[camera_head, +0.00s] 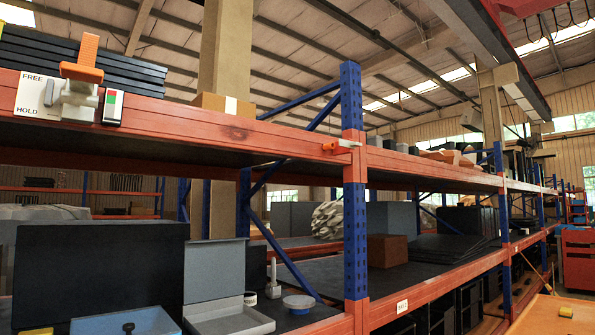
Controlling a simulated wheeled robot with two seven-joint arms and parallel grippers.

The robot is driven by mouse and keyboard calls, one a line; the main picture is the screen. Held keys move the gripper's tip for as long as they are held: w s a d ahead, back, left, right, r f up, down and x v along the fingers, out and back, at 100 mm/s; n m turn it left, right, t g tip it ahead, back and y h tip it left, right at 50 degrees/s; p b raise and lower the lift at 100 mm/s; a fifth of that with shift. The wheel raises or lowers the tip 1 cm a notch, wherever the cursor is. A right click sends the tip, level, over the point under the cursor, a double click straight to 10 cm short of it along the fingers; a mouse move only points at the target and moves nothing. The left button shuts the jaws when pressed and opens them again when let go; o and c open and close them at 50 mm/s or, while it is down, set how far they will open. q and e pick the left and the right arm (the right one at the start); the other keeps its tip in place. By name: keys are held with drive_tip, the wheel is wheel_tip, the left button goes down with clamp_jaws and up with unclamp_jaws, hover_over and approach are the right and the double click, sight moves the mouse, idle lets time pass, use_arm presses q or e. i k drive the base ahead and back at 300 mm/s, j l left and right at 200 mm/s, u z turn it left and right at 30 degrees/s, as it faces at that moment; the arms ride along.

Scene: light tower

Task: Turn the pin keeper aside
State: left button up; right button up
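A white plate (32,96) lettered FREE above and HOLD below is fixed on the front of the upper orange beam at the top left. A light grey latch-like mechanism (78,98) with an upright orange handle (84,58) sits against it. A small plate with green, white and red fields (112,107) is beside it on the right. A small orange piece with a pale grey tab (342,145) sits at the blue post where the beams meet. I cannot tell for certain which part is the pin keeper. Neither of my grippers shows.
Below, the shelf holds a dark box (100,268), an open grey box (215,290), a small white bottle-like item (273,280) and a round bowl (299,303). The blue post (355,200) stands in the middle. An orange surface (550,316) is at the lower right.

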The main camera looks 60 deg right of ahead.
sight(342, 143)
drive_tip(key=z, duration=2.2)
